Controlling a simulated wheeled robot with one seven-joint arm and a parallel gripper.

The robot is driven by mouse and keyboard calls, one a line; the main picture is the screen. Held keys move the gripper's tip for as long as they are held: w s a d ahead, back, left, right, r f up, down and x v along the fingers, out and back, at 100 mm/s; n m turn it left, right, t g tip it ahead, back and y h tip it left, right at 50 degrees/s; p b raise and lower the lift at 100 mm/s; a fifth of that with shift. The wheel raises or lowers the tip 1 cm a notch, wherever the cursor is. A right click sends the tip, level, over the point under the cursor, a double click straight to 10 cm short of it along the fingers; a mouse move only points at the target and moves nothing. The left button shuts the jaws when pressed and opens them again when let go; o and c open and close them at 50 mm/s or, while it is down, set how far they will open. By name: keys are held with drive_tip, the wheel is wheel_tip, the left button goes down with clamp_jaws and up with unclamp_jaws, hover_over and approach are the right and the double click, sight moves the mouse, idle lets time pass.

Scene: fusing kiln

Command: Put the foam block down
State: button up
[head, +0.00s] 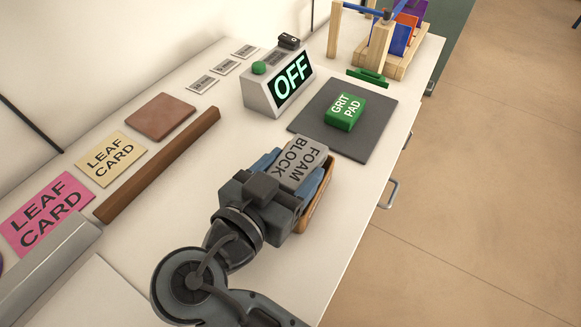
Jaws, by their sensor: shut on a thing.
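The grey foam block (303,163), lettered "FOAM BLOCK", is between the blue fingers of my gripper (297,170). My gripper is shut on it. A wooden tray or box (320,200) shows partly beneath and to the right of the gripper; my gripper hides most of it. I cannot tell whether the block touches the tray or is held above it.
A green grit pad (345,112) lies on a dark grey mat (372,140). Behind stands a box reading OFF (280,85). A brown wooden bar (160,165), leaf cards (110,158) and a reddish tile (160,116) lie left. A wooden rack (380,50) stands at the back. The front right counter is clear.

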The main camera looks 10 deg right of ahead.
drive_tip(key=shift+f+b, duration=0.35)
drive_tip(key=shift+f, duration=0.05)
drive_tip(key=shift+f, duration=0.2)
drive_tip(key=o, duration=1.1)
drive_tip(key=shift+s+f, duration=0.1)
drive_tip(key=shift+f, duration=0.1)
drive_tip(key=shift+r+p, duration=0.5)
drive_tip(key=shift+r, duration=0.1)
drive_tip(key=b+v, duration=0.2)
drive_tip(key=v, duration=1)
drive_tip(key=shift+r, duration=0.35)
